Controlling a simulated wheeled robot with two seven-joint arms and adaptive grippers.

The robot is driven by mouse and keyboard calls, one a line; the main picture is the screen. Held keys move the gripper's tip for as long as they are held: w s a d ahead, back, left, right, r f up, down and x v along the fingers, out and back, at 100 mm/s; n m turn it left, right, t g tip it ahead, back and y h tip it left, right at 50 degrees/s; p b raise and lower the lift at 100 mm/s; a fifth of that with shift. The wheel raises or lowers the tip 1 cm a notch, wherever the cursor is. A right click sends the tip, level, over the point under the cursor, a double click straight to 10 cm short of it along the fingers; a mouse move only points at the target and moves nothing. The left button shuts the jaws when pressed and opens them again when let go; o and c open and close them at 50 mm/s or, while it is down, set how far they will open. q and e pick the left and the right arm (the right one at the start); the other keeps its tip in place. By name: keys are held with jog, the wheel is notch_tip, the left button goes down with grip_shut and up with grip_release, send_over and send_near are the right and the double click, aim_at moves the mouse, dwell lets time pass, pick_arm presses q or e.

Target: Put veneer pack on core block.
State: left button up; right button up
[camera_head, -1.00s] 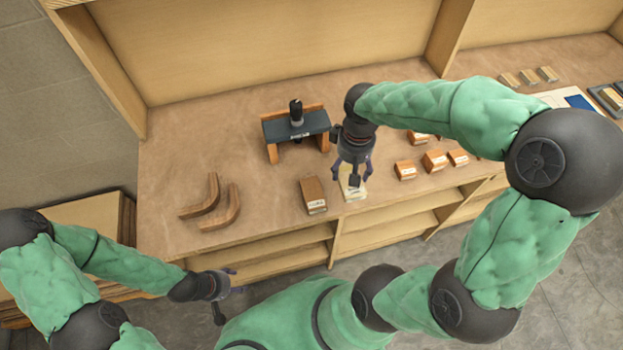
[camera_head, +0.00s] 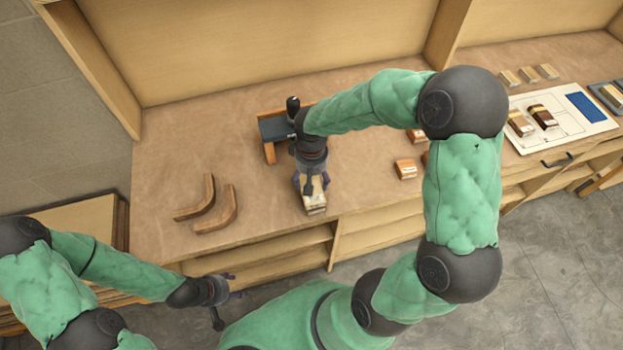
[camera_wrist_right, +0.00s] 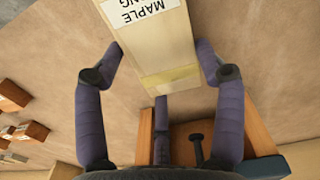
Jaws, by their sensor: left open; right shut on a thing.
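The veneer pack (camera_head: 313,200) is a pale, flat strip. In the right wrist view the pack (camera_wrist_right: 165,45) shows a white label reading MAPLE. My right gripper (camera_head: 311,184) is shut on it, with fingers on both sides in the wrist view (camera_wrist_right: 155,75). The pack is over the place where the brown core block stood in the earlier head view. The core block is almost wholly hidden beneath the pack and gripper, and I cannot tell whether they touch. My left gripper (camera_head: 232,288) is open and empty, off the bench's front edge.
A press (camera_head: 270,130) with wooden sides and a dark top stands just behind my right gripper; it also shows in the wrist view (camera_wrist_right: 145,135). Two curved wooden pieces (camera_head: 216,208) lie left. Small blocks (camera_head: 405,169) and a white sheet (camera_head: 563,128) lie right.

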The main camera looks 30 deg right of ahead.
jog(key=shift+f, duration=0.25)
jog(key=shift+f, duration=0.2)
jog(key=o, duration=1.2)
jog(key=shift+r, duration=0.1)
jog(key=shift+r, duration=0.2)
notch_tip(320, 180, up, 12)
jog(key=p, duration=0.2)
jog(key=shift+p, duration=0.3)
jog(key=shift+f, duration=0.1)
